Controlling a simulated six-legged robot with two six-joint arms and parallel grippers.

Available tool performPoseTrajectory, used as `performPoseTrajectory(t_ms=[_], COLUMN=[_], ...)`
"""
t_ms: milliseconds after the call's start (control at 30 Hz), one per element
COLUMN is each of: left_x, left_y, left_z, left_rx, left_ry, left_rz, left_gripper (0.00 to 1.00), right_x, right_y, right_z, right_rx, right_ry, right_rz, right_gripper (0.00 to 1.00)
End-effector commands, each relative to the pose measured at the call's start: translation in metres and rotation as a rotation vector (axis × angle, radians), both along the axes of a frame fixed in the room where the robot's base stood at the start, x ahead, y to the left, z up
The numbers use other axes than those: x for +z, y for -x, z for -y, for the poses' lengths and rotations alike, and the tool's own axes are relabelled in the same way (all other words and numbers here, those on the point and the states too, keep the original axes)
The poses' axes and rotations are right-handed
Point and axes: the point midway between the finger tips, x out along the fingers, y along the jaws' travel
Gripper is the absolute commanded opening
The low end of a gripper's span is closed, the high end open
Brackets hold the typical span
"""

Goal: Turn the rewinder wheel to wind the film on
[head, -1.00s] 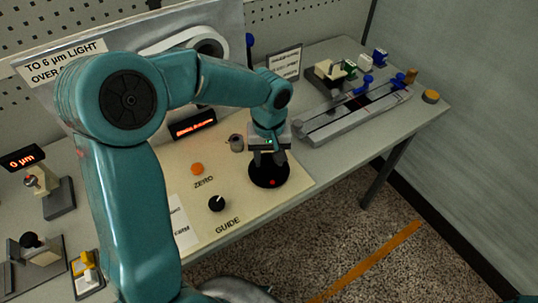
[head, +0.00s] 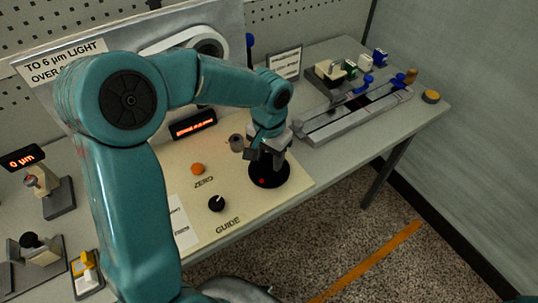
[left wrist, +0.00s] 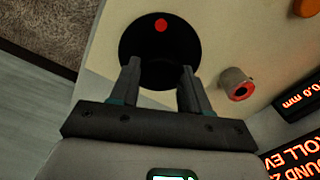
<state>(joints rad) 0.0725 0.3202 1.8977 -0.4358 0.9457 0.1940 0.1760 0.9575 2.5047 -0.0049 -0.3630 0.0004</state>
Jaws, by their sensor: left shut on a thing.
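The rewinder wheel (head: 268,178) is a flat black disc with a red dot, lying on the cream panel near the table's front edge. It also shows in the left wrist view (left wrist: 143,45), with the red dot at its far side. My left gripper (head: 270,158) comes down onto the wheel from above. Its fingers (left wrist: 160,78) stand either side of the wheel's middle and are shut on it. The gripped part is mostly hidden by the fingers and palm. The film itself I cannot make out. My right gripper is not in view.
A small grey cylinder (head: 236,143) stands just left of my gripper. An orange button (head: 197,169) and the black guide knob (head: 216,204) sit on the panel. A lit red display (head: 193,124) is behind. A grey rail fixture (head: 350,118) stands to the right.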

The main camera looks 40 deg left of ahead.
Motion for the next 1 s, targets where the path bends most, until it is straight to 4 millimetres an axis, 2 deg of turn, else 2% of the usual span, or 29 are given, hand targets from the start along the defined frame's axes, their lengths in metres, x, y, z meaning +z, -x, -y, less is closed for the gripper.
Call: performPoseTrajectory(t_ms=[500,1000], left_x=[0.0017,0.0015], left_y=[-0.0011,-0.0014], left_z=[-0.0003,-0.0002], left_rx=[-0.412,-0.553], left_ry=[-0.001,-0.001], left_rz=[0.005,0.006], left_gripper=[0.16,0.16], right_x=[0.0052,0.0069], right_y=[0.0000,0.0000], right_z=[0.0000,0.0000], right_rx=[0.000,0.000], right_ry=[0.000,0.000], right_rz=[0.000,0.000], right_gripper=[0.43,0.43])
